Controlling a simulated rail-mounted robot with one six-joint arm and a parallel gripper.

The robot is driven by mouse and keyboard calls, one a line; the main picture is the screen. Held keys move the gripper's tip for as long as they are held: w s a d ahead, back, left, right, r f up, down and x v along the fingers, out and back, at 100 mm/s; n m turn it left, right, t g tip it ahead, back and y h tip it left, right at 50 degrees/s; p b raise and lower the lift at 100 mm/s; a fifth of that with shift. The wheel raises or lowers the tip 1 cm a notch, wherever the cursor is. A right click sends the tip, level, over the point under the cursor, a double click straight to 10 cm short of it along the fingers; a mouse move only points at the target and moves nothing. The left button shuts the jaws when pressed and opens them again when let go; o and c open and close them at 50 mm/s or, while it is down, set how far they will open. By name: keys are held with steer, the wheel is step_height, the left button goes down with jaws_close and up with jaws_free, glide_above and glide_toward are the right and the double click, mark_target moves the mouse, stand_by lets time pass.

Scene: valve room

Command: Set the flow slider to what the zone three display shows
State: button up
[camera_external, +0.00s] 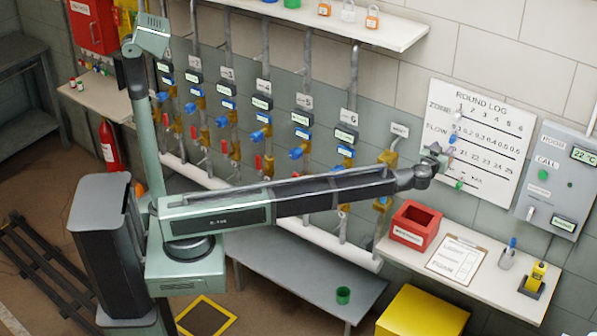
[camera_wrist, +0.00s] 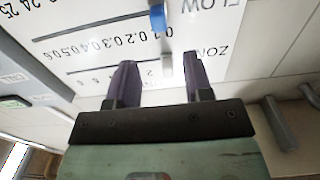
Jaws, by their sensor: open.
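The round log board (camera_external: 496,125) hangs on the wall at the right, with ZONE and FLOW scales. The blue flow slider (camera_external: 453,139) sits near the low left end of the FLOW scale; it also shows in the wrist view (camera_wrist: 157,17), upside down, near 0.1. A pale zone slider (camera_wrist: 167,66) appears between my fingertips in the picture; I cannot tell contact. My gripper (camera_wrist: 158,60) is open; in the external view my gripper (camera_external: 437,155) is close to the board's left edge. The zone three display (camera_external: 227,88) is on the third pipe; its digits are too small to read.
A green slider (camera_external: 459,185) is low on the board. A grey control panel (camera_external: 556,180) is at its right. Below is a shelf (camera_external: 482,283) with a red bin (camera_external: 415,225), a clipboard (camera_external: 457,258) and a yellow device (camera_external: 537,277). Pipes and valves line the wall at left.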

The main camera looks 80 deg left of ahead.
mark_target(451, 139)
steer(key=x, duration=0.9)
steer(key=shift+w+a, duration=0.15)
steer(key=shift+w, duration=0.1)
jaws_close()
